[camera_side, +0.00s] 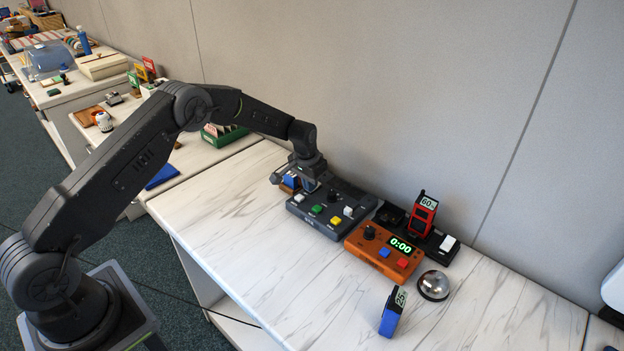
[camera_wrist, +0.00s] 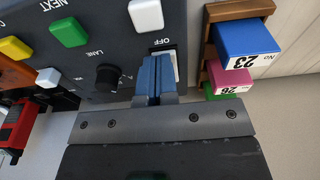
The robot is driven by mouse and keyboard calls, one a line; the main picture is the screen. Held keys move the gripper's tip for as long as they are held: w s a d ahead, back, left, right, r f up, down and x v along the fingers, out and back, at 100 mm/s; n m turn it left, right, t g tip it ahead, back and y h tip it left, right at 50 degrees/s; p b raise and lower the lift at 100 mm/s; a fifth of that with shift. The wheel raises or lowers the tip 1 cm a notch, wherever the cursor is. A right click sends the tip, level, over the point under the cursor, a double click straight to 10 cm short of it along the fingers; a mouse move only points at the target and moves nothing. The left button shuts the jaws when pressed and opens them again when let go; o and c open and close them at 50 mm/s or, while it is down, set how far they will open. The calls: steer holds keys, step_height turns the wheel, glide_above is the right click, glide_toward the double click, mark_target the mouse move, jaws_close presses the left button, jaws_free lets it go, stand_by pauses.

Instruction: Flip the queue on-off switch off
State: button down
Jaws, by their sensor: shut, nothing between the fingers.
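The dark queue console (camera_side: 310,222) lies on the marble-patterned table against the wall. It carries green, white and yellow buttons and a LANE knob (camera_wrist: 108,78). In the wrist view, a white switch in a dark frame (camera_wrist: 176,66) sits beside the OFF label (camera_wrist: 162,42). My blue fingertips cover part of it, so its tilt cannot be told. My gripper (camera_wrist: 154,72) is shut with nothing between its fingers. It is at the switch; whether it touches cannot be told. In the side view, my gripper (camera_side: 308,184) is over the console's far left end.
A brown holder (camera_wrist: 209,48) with blue, pink and green numbered blocks stands close beside the switch. Right of the console are an orange timer (camera_side: 365,258) reading 0:00, a red block (camera_side: 423,213) on a black base, a silver bell (camera_side: 433,285) and a blue block (camera_side: 390,318).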

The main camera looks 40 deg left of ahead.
steer(key=shift+w+r, duration=0.2)
steer(key=shift+w, duration=0.55)
steer(key=shift+r, duration=0.25)
steer(key=r, duration=0.4)
steer(key=shift+w+r, duration=0.15)
steer(key=shift+w, duration=0.05)
steer(key=s+r, duration=0.4)
steer(key=r, duration=0.4)
steer(key=shift+r, duration=0.2)
steer(key=shift+s, duration=0.1)
